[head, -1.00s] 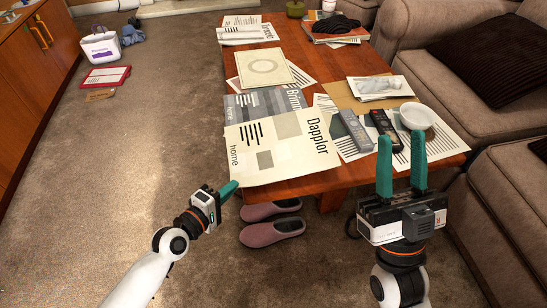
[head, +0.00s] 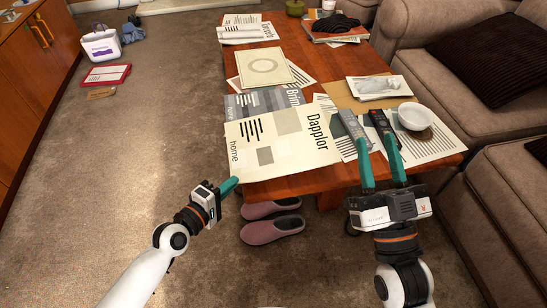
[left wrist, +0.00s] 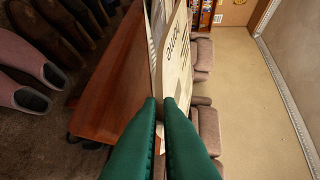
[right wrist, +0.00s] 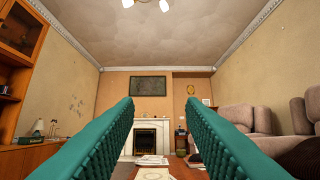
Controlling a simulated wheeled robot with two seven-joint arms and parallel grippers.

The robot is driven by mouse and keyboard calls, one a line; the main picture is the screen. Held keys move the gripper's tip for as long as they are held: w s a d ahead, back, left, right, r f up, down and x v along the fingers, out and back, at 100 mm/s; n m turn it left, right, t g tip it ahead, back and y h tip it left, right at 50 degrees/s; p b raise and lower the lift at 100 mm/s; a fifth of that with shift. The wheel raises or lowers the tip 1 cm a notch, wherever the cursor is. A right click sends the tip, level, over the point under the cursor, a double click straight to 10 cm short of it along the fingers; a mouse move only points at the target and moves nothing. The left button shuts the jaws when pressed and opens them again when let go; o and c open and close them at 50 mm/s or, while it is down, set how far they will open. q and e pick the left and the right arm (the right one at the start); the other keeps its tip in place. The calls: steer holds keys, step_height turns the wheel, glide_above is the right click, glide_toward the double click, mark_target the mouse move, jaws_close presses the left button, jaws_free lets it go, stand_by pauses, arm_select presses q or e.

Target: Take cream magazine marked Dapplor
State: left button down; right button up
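The cream magazine marked Dapplor (head: 290,145) lies at the near left of the coffee table, its front edge over the table's edge. It overlaps a grey patterned magazine marked Brimm (head: 262,103). My left gripper (head: 233,182) is at its near left corner. In the left wrist view, my left gripper's fingers (left wrist: 161,100) are close together with the cream magazine (left wrist: 176,65) running between their tips, so it is shut on that corner. My right gripper (head: 377,160) is open and empty at the table's near right; its fingers (right wrist: 160,110) are wide apart in the right wrist view.
Two remotes (head: 355,128) (head: 384,126) and a white bowl (head: 416,116) are on papers at the right, close to my right gripper. An ornate cream sheet (head: 263,68) lies beyond the magazines. Pink slippers (head: 272,230) are on the floor. Sofas (head: 455,85) line the right.

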step_height(320, 180, down, 8)
steer(key=w+g+h+p, duration=0.1)
steer(key=g+h+p, duration=0.1)
steer(key=g, duration=0.3)
steer(key=shift+w+d+r+g, duration=0.25)
steer(key=shift+w+d+g, duration=0.05)
steer(key=shift+w+d, duration=0.1)
stand_by(0.3)
